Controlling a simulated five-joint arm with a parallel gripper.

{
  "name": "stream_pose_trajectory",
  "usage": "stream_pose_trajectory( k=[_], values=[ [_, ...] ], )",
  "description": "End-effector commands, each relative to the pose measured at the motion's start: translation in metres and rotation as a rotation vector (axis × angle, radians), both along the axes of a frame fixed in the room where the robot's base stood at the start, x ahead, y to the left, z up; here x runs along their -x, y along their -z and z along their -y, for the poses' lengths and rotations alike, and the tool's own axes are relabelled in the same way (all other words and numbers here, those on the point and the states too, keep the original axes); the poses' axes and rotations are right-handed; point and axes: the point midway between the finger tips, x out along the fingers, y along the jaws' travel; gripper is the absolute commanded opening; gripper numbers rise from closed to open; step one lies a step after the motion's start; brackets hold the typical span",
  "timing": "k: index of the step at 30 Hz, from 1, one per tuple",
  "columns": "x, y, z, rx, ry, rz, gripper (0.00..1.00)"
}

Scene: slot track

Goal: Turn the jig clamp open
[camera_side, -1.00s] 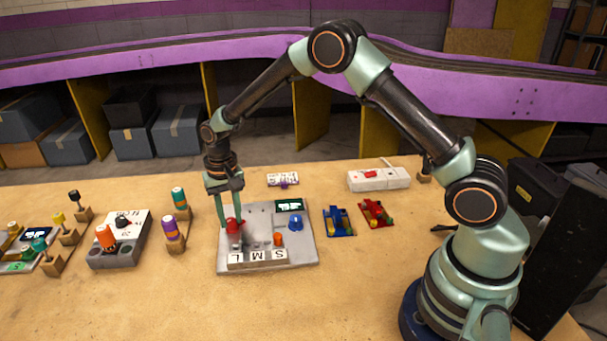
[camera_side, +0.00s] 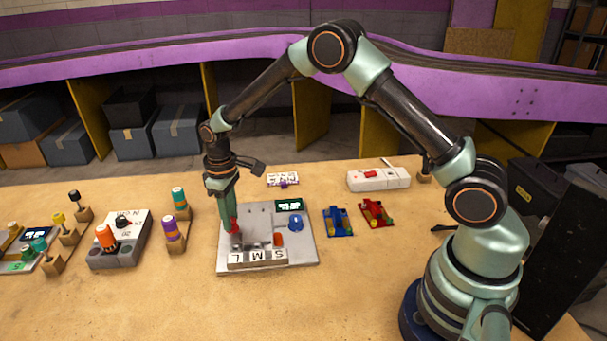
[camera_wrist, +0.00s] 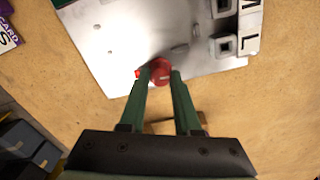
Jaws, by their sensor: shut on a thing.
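The jig is a pale grey plate (camera_side: 300,253) on the table. A red clamp knob (camera_side: 234,230) stands near its left edge. My gripper (camera_side: 232,222) points down over the plate and is shut on the red knob. In the wrist view, the two green fingers (camera_wrist: 160,78) hold the red knob (camera_wrist: 161,69) from both sides, and a pale line shows on its top. The fingers hide part of the knob in the side view.
The plate carries a lettered block row (camera_side: 257,258), an orange peg (camera_side: 278,239), a blue knob (camera_side: 295,223) and a small display (camera_side: 289,205). Blue (camera_side: 338,222) and red (camera_side: 376,213) pieces lie to the right. A purple-topped peg stand (camera_side: 173,230) is at the left.

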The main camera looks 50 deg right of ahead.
Motion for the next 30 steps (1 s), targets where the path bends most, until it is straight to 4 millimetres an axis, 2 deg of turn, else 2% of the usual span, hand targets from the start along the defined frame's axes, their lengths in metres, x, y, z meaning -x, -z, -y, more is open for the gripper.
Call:
stream_pose_trajectory(
  k=[9,25,26,27,28,30],
  values=[
    [0.0,-0.0015,0.0,0.0,-0.112,0.0,0.0],
    [-0.0001,-0.0016,0.0,0.0,-0.132,0.0,0.0],
    [-0.0002,-0.0016,-0.0001,0.0,-0.132,0.0,0.43],
    [-0.0002,-0.0016,-0.0001,0.0,-0.131,0.0,0.58],
    [-0.0002,-0.0015,-0.0001,0.0,-0.131,0.0,0.61],
    [-0.0002,-0.0012,-0.0001,0.0,-0.131,0.0,0.61]
  ],
)
